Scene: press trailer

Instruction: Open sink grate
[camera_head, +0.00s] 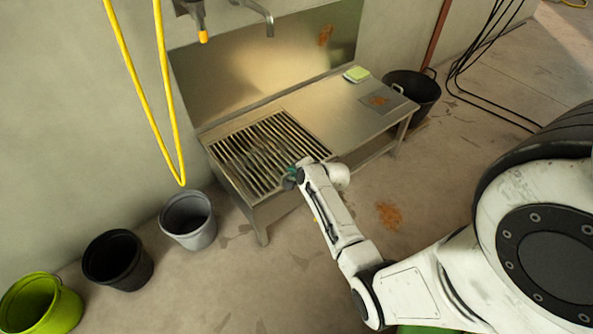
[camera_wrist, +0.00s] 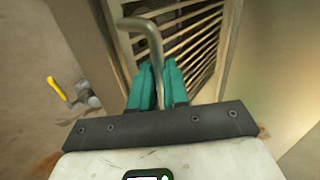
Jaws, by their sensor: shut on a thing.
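The sink grate (camera_head: 262,152) is a set of dark parallel bars over the left part of the metal sink table. It lies flat or nearly flat in the head view. In the wrist view its bars (camera_wrist: 193,30) run behind a bent metal handle (camera_wrist: 148,32). My gripper (camera_wrist: 163,80) has teal fingers, shut on the handle's lower end. In the head view my gripper (camera_head: 291,177) is at the front edge of the grate, and the handle is too small to make out there.
The metal sink table (camera_head: 335,105) has a green sponge (camera_head: 356,74) at its back. A tap (camera_head: 262,14) hangs above. A grey bucket (camera_head: 188,220), a black bucket (camera_head: 118,260) and a green bucket (camera_head: 40,303) stand left. A yellow hose (camera_head: 165,90) hangs in front of the wall.

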